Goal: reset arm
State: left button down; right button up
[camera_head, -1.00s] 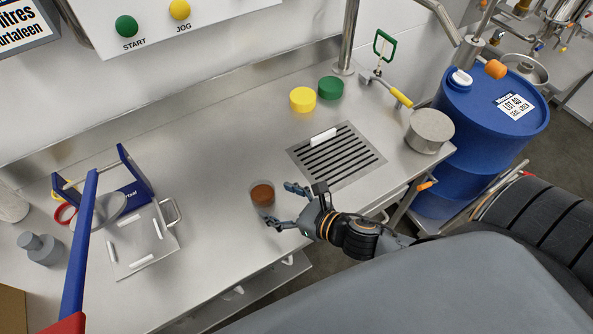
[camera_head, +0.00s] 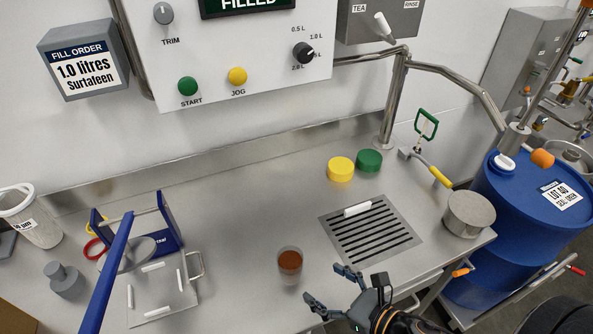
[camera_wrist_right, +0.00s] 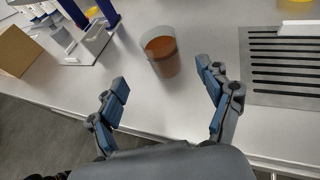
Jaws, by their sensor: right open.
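My right gripper (camera_head: 337,289) is open and empty near the front edge of the steel counter. A clear cup (camera_head: 290,264) with brown contents stands upright on the counter, to the left of the gripper and apart from it. In the right wrist view the cup (camera_wrist_right: 163,55) stands beyond the two open fingers (camera_wrist_right: 168,95), with nothing between the fingertips. My left gripper is not in view.
A slotted drain (camera_head: 372,236) with a white piece on it lies behind the right gripper. Yellow (camera_head: 341,169) and green (camera_head: 369,161) lids, a grey cylinder (camera_head: 468,213) and a blue barrel (camera_head: 515,225) are farther right. A metal tray (camera_head: 166,288) is at left.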

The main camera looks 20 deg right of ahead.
jog(key=d+m+h, duration=0.2)
jog(key=m, duration=0.4)
jog(key=d+m+g+h, duration=0.1)
jog(key=d+m+h, duration=0.1)
jog(key=m, duration=0.5)
jog(key=w+d+f+m+g+h, duration=0.1)
jog(key=d+m+h, duration=0.1)
jog(key=m, duration=0.4)
jog(key=shift+m+h, duration=0.3)
jog(key=shift+m, duration=0.1)
jog(key=s+a+f+m+g+y, duration=0.15)
jog(key=s+m+g, duration=0.3)
jog(key=m, duration=0.45)
jog(key=s+a+f+m+g+h, duration=0.1)
jog(key=s+a+m+g, duration=0.15)
jog(key=s+m, duration=0.45)
notch_tip(320, 180, down, 27)
jog(key=m+g, duration=0.2)
jog(key=m, duration=0.1)
jog(key=s+d+f, duration=0.3)
jog(key=s+f, duration=1.2)
jog(key=s, duration=0.1)
jog(key=shift+s+f+g, duration=0.15)
jog(key=shift+s+g, duration=0.15)
jog(key=shift+g, duration=0.1)
